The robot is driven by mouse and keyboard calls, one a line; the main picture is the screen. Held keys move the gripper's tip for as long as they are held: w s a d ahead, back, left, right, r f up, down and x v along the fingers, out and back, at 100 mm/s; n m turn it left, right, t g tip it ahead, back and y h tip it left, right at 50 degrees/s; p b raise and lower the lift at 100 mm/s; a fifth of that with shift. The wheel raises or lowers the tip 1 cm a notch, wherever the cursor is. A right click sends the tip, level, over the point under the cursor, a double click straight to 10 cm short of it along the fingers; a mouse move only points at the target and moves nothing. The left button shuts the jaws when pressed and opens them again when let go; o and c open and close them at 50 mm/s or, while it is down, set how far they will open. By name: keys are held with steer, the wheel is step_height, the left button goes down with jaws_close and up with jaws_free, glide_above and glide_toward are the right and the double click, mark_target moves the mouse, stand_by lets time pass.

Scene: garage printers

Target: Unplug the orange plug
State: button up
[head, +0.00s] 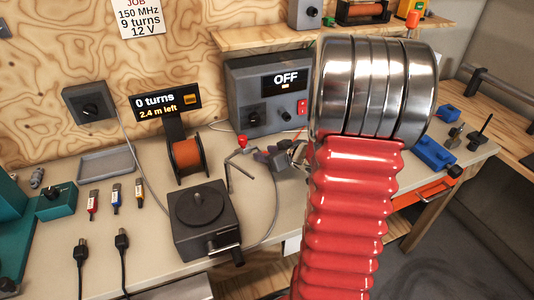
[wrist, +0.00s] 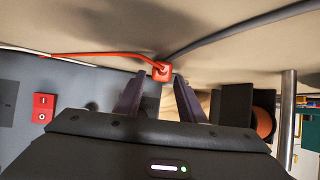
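An orange-red plug (wrist: 162,71) shows in the wrist view, with an orange-red lead running left from it and a grey cable running up to the right. My gripper (wrist: 159,79) is open, its two dark fingers apart, with the plug between or just beyond the tips in the picture. I cannot tell whether they touch it. In the head view my gripper (head: 266,156) is low over the bench, in front of the grey power supply (head: 272,92) reading OFF. My arm partly covers that area, and I cannot surely pick out the plug there.
A red knob (head: 242,141) and bent metal rod stand close left of my gripper. The orange spool (head: 187,155) and black turntable box (head: 203,212) are farther left. Black plugs (head: 82,245) with cords lie at front left. A blue block (head: 433,152) lies right of my arm.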

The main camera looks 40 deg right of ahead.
steer(key=shift+o, duration=0.6)
steer(key=shift+s, duration=0.1)
steer(key=shift+s+r, duration=0.2)
steer(key=v, duration=1.3)
